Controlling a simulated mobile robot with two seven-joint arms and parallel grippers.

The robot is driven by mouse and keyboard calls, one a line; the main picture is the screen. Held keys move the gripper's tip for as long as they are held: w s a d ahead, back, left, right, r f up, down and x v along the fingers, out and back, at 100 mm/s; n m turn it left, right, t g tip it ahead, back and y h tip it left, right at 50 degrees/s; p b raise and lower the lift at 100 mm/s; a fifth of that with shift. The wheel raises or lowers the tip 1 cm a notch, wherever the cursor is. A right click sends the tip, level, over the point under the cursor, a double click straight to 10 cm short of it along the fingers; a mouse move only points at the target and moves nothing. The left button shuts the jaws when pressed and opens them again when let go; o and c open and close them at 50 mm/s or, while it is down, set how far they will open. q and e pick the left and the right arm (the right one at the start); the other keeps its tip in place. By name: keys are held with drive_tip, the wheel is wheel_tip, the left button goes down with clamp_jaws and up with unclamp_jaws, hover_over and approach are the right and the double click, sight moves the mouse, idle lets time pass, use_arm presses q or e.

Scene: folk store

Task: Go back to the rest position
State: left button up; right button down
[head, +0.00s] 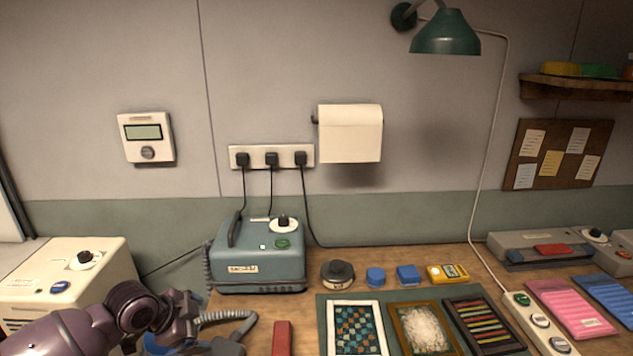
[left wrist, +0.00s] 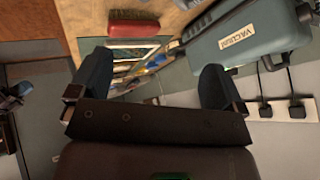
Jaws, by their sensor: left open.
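My left arm comes in at the bottom left of the head view, and its gripper (head: 182,308) is low in front of the blue-grey box, partly cut off by the lower edge. In the left wrist view the two dark fingers of my left gripper (left wrist: 155,68) stand wide apart. Nothing is held between them. My right gripper is in neither view.
The blue-grey vacuum box (head: 258,262) with its hose (head: 240,318) stands close to my left gripper. A cream machine (head: 72,275) is at the left. A red block (head: 283,337) and framed pieces (head: 355,328) lie on the wooden bench (head: 400,262).

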use_arm(q)
drive_tip(key=s+a+f+n+t+y, duration=0.1)
drive_tip(key=s+f+n, duration=0.3)
drive_tip(key=s, duration=0.4)
drive_tip(key=s+f+n+t+y, duration=0.2)
drive_tip(key=s+f+n, duration=0.3)
drive_tip(key=s, duration=0.3)
drive_tip(key=s+a+f+n+t+y, duration=0.1)
drive_tip(key=s+f+n+t, duration=0.2)
drive_tip(key=s, duration=0.5)
wheel_tip(320, 180, down, 3)
drive_tip(key=shift+s+a+r+n+y, duration=0.15)
drive_tip(key=shift+s+a+n+y, duration=0.2)
drive_tip(key=shift+n, duration=0.45)
drive_tip(key=shift+d, duration=0.1)
